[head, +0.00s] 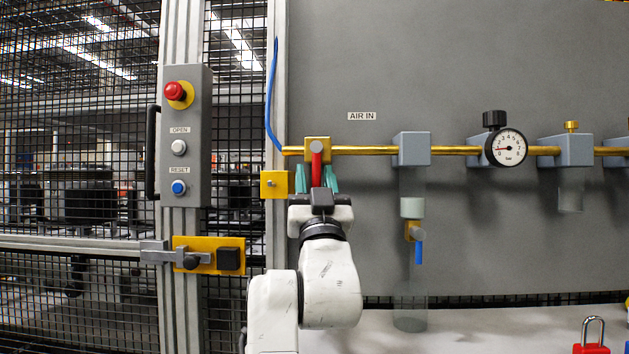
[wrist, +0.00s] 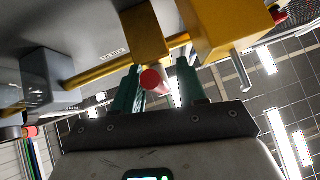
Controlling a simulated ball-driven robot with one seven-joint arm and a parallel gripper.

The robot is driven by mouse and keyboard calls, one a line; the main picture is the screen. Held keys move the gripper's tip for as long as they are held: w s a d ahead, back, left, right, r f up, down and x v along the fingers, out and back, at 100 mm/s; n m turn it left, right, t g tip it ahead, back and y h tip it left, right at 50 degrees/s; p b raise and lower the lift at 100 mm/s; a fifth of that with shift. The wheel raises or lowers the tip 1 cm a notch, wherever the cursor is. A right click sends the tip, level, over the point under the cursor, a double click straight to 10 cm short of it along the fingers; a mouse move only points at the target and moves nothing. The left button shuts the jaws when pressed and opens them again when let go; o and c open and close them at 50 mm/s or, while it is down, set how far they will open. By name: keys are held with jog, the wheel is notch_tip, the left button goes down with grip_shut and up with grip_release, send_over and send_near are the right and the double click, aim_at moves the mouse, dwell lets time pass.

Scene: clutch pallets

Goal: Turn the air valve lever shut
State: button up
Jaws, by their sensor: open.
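I cannot tell whether either finger touches the lever.
A yellow block (head: 274,184) with a pin sits just left of the fingers. A pressure gauge (head: 508,148) and grey air units (head: 412,149) line the pipe to the right. A blue hose (head: 271,95) runs down to the pipe's left end. A red padlock (head: 591,348) stands lower right.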

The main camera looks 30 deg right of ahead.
jog(key=v, duration=1.1)
dwell(0.5)
